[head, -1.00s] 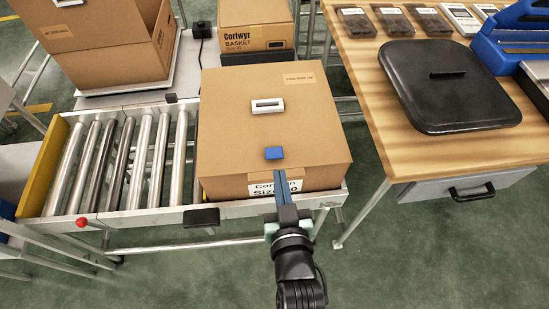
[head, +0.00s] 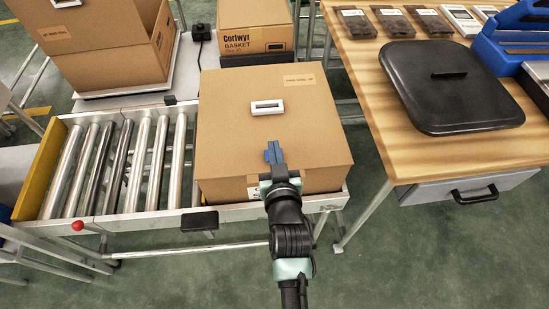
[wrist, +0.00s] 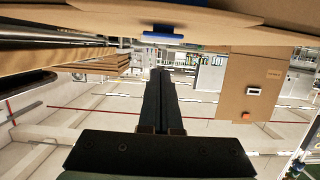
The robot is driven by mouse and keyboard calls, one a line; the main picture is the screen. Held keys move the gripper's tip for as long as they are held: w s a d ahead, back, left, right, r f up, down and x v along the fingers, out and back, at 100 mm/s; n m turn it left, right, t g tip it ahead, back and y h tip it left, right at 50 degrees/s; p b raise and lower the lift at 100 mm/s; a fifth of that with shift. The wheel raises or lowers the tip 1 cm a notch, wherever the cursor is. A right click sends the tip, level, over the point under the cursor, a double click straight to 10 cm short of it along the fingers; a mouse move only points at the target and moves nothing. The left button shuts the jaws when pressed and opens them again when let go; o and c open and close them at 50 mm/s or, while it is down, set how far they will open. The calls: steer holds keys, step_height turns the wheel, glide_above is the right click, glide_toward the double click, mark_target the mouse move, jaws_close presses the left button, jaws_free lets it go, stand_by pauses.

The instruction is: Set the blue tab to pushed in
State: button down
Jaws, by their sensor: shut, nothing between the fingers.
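The blue tab (head: 267,156) is on the near part of the closed cardboard box (head: 225,120), partly hidden behind my fingers in the head view. My gripper (head: 273,150) is shut and empty, its fingers overlapping the tab there. In the wrist view the blue tab (wrist: 163,35) shows as a thin strip along the box's edge. The shut fingertips (wrist: 161,70) lie just below it in that picture, with a visible gap. I cannot tell how far in the tab is.
The box stands on the roller conveyor (head: 118,165), with a white-framed slot (head: 267,107) on top. A black lever (head: 200,220) sticks out at the conveyor's front. A wooden table (head: 365,85) with a black lid (head: 445,95) stands right. Bare rollers lie left.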

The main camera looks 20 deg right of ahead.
steer(key=shift+s+f, duration=0.1)
steer(key=shift+f, duration=1.4)
steer(key=shift+f+b, duration=0.1)
steer(key=shift+b, duration=0.25)
step_height(320, 180, down, 2)
steer(key=shift+f+b, duration=0.1)
steer(key=shift+b, duration=0.85)
steer(key=shift+s+a, duration=0.1)
steer(key=shift+f, duration=0.1)
steer(key=shift+r+p, duration=0.5)
steer(key=shift+p, duration=0.05)
step_height(320, 180, up, 4)
steer(key=p, duration=0.3)
steer(key=shift+s+r, duration=0.15)
steer(key=shift+r, duration=0.05)
steer(key=v, duration=0.9)
steer(key=shift+s+p, duration=0.2)
steer(key=shift+p, duration=0.15)
steer(key=shift+f, duration=0.1)
